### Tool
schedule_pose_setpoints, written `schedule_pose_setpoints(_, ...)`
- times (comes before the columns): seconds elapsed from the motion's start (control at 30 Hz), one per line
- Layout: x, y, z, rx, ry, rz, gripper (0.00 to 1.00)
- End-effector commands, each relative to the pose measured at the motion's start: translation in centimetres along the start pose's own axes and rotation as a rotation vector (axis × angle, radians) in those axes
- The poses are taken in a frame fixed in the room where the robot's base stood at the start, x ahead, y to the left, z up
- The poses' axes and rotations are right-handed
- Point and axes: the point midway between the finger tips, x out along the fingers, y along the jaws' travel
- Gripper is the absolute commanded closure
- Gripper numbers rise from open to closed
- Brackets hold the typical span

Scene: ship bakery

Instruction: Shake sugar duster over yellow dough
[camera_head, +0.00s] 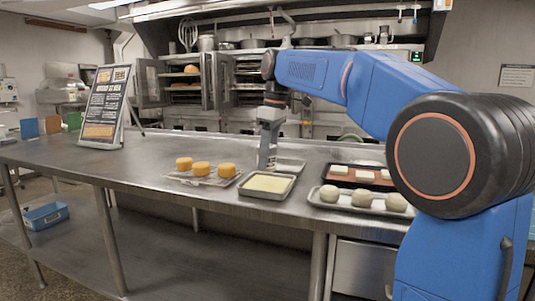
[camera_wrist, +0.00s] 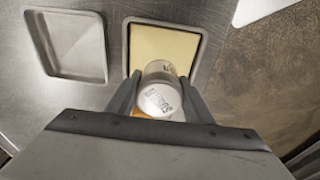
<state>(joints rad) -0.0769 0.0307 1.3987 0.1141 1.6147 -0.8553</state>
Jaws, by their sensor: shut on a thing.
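My gripper (camera_head: 268,124) is shut on the sugar duster (camera_head: 267,152), a pale silver can that looks about upright in the head view. In the wrist view the duster (camera_wrist: 160,98) sits between the two fingers, and its top shows dark lettering. The yellow dough (camera_head: 267,183) lies as a flat sheet in a shallow metal tray (camera_head: 251,194) on the steel counter. In the wrist view the dough (camera_wrist: 165,45) shows behind the duster, which hides its lower part. I cannot tell the exact gap between the duster and the tray.
An empty metal tray (camera_wrist: 65,45) lies beside the dough tray. Orange cakes (camera_head: 201,169) stand on a rack to the left. Dough balls (camera_head: 363,198) and a dark tray of pale squares (camera_head: 365,175) are to the right. A menu board (camera_head: 105,105) stands at the far left.

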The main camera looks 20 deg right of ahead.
Motion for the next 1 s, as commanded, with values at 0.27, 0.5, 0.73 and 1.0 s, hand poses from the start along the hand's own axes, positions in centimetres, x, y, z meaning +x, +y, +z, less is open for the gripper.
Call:
schedule_pose_setpoints(0.27, -0.1, -0.3, 0.0, 0.0, 0.001, 0.001, 0.73)
schedule_pose_setpoints(0.5, -0.1, -0.8, 0.0, 0.002, 0.001, 0.001, 0.73)
schedule_pose_setpoints(0.73, -0.1, 1.1, 0.0, 0.001, 0.001, 0.001, 0.73)
schedule_pose_setpoints(1.0, -0.1, -0.6, 0.0, -0.001, 0.001, 0.0, 0.73)
